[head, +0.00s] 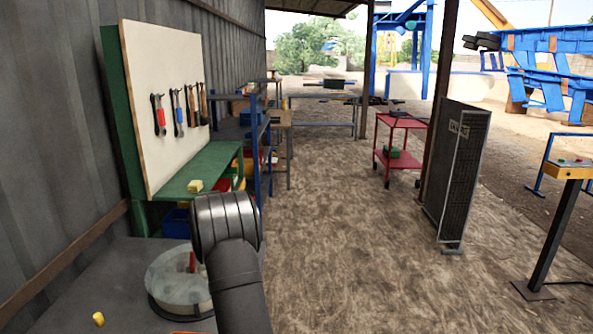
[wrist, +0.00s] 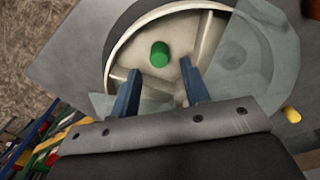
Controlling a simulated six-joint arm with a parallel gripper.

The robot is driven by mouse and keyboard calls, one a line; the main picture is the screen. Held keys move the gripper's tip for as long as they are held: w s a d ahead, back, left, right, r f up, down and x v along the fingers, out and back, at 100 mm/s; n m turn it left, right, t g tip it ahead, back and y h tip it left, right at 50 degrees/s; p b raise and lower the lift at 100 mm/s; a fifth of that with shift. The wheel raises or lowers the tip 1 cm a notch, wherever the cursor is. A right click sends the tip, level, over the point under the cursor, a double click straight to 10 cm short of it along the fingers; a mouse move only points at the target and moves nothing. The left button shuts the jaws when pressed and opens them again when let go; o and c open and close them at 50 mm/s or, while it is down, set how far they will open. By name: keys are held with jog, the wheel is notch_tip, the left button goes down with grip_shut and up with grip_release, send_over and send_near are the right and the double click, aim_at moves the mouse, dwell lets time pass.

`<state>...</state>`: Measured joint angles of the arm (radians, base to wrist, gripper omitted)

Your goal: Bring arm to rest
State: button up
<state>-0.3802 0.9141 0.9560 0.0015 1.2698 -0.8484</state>
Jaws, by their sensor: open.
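In the wrist view my gripper (wrist: 160,70) shows two blue fingers spread apart with nothing between them. They point over a round pale container with divider walls (wrist: 205,45). A green cylinder (wrist: 160,54) stands inside it, just beyond the fingertips. In the head view the round container (head: 170,285) sits on the grey table at lower left, with a red piece (head: 192,262) in it. My dark arm covers its right part, and my fingers are hidden there.
A small yellow piece (head: 98,318) lies on the grey table (head: 75,285), and it also shows in the wrist view (wrist: 291,114). A green workbench (head: 190,178) with a tool board (head: 165,95) stands behind. A red cart (head: 400,122) and dark mesh panel (head: 462,170) stand right of open floor.

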notch_tip(320, 180, down, 4)
jog(key=shift+r, duration=1.8)
jog(key=shift+f, duration=0.1)
